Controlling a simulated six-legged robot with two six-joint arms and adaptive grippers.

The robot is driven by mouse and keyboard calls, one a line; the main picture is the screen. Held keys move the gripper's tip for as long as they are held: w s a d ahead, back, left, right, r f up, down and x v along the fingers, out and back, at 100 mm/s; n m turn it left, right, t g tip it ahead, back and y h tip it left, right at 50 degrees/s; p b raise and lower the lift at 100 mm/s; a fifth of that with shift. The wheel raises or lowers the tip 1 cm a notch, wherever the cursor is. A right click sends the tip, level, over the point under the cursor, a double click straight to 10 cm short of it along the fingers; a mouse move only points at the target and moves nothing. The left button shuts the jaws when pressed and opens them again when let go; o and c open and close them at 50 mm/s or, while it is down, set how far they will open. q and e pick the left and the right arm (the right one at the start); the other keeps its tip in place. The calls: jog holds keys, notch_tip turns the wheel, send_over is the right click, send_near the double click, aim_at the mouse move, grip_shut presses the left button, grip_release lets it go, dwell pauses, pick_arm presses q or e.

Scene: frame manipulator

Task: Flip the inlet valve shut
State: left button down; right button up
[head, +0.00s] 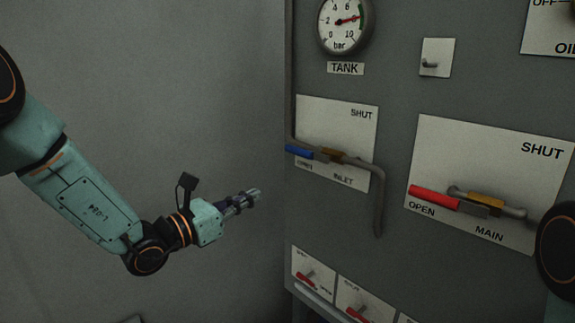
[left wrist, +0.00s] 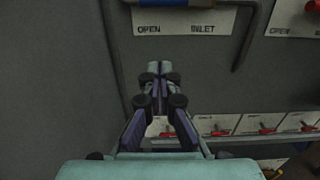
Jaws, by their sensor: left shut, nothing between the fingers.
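The inlet valve has a blue lever handle (head: 299,153) and a brass body (head: 335,157). It sits on a pale plate (head: 350,125) marked SHUT at upper right and OPEN at lower left. The lever lies nearly level, pointing left, by the OPEN label. Its blue part shows at the top edge of the left wrist view (left wrist: 158,3). My left gripper (head: 254,195) is shut and empty, left of and below the lever in the head view, apart from it. In the left wrist view its fingertips (left wrist: 158,68) are together. My right gripper is not visible.
A grey pipe (head: 378,190) bends down right of the inlet valve. The main valve's red lever (head: 434,198) lies further right, by OPEN. Small red switches (head: 306,277) line the panel below. A gauge (head: 344,20) is above. Bare wall is left.

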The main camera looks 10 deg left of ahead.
aim_at(305, 154)
pick_arm(q)
jog(key=w+d+r, duration=0.4)
jog(key=w+d, duration=0.2)
jog(key=w, duration=0.3)
jog(key=shift+d+r+p, duration=0.2)
jog(key=shift+r+p, duration=0.1)
dwell(0.5)
jog(key=shift+w+f, duration=0.1)
jog(key=shift+d, duration=0.1)
